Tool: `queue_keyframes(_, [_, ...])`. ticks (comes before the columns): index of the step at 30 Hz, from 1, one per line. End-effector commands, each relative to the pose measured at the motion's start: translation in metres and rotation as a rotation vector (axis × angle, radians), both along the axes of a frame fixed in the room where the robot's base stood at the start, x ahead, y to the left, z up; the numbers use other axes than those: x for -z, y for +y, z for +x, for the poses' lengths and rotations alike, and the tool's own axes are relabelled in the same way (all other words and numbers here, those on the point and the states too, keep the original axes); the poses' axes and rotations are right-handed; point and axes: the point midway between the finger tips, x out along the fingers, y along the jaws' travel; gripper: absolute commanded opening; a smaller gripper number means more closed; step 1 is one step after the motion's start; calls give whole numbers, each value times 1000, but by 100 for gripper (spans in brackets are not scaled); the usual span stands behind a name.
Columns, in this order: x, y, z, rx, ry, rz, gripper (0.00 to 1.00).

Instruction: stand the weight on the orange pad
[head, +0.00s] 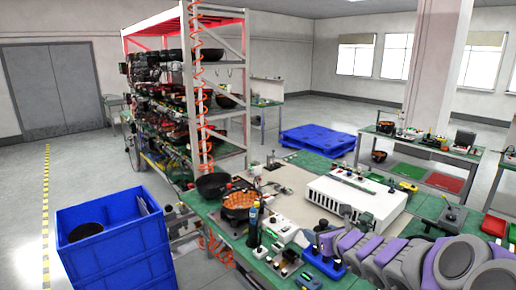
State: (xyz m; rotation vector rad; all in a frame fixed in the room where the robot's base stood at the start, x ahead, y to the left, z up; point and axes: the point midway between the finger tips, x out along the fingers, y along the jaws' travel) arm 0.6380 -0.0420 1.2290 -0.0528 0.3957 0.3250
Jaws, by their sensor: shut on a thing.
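My purple and grey arm reaches in from the lower right over the green-topped bench (420,229). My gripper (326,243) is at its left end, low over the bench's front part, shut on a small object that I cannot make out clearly. Its fingers are small and partly lost among the items around them. I cannot pick out the weight for certain. I cannot pick out a flat orange pad either; the clear orange thing on the bench is a coiled heap (239,201) in a dark bowl, left of my gripper.
A white box-shaped instrument (352,198) stands behind my gripper. A blue rack (322,262), a dark bottle (253,224) and small devices crowd the front. A beige mat (290,205) has bare room. Blue crates (112,245) stand left; a loaded metal rack (217,90) rises behind.

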Motion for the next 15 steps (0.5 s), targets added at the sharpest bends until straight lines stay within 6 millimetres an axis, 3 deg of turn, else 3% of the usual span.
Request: queue_keyframes(15, [-10, 39, -24, 30, -6, -2, 0])
